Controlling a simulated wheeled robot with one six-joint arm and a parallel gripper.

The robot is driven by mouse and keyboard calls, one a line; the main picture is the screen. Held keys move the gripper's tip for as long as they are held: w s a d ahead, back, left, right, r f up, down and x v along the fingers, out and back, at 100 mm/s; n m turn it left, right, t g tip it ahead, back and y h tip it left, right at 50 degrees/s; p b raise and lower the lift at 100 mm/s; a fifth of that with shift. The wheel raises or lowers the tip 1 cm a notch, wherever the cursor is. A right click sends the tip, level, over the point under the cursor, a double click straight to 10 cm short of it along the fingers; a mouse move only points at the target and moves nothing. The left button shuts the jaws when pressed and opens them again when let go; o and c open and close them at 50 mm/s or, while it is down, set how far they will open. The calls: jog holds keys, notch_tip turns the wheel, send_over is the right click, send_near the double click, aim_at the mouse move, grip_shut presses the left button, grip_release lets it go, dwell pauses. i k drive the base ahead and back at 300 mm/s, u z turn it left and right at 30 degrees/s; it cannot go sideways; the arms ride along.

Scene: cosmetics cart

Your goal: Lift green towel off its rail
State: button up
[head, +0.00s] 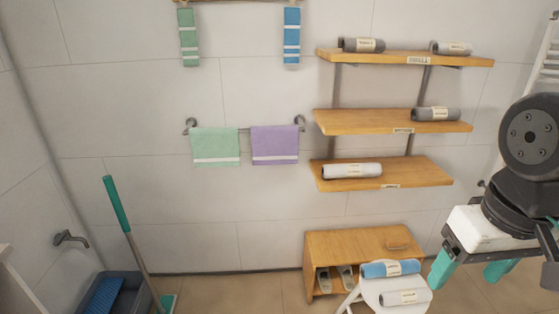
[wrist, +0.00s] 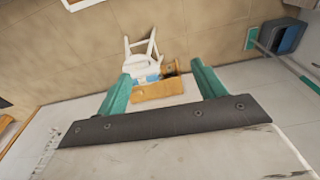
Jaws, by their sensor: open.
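A green towel (head: 215,146) with a white stripe hangs over the left half of a metal wall rail (head: 245,130). A purple towel (head: 275,145) with a white stripe hangs beside it on the same rail. A narrower green towel (head: 188,37) and a blue striped towel (head: 291,36) hang higher up from a wooden bar. My gripper (head: 472,272) is at the right edge of the head view, far from the rail. Its teal fingers also show in the wrist view (wrist: 162,90), spread apart with nothing between them. No towel on the rail shows in the wrist view.
Wooden wall shelves (head: 375,122) with rolled towels stand between the rail and my arm. Wall below the rail is clear.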

aim_at(211, 147)
jog(key=u, duration=0.5)
jog(key=i, duration=0.55)
jog(key=u, duration=1.05)
jog(key=i, duration=1.8)
jog(key=z, duration=0.45)
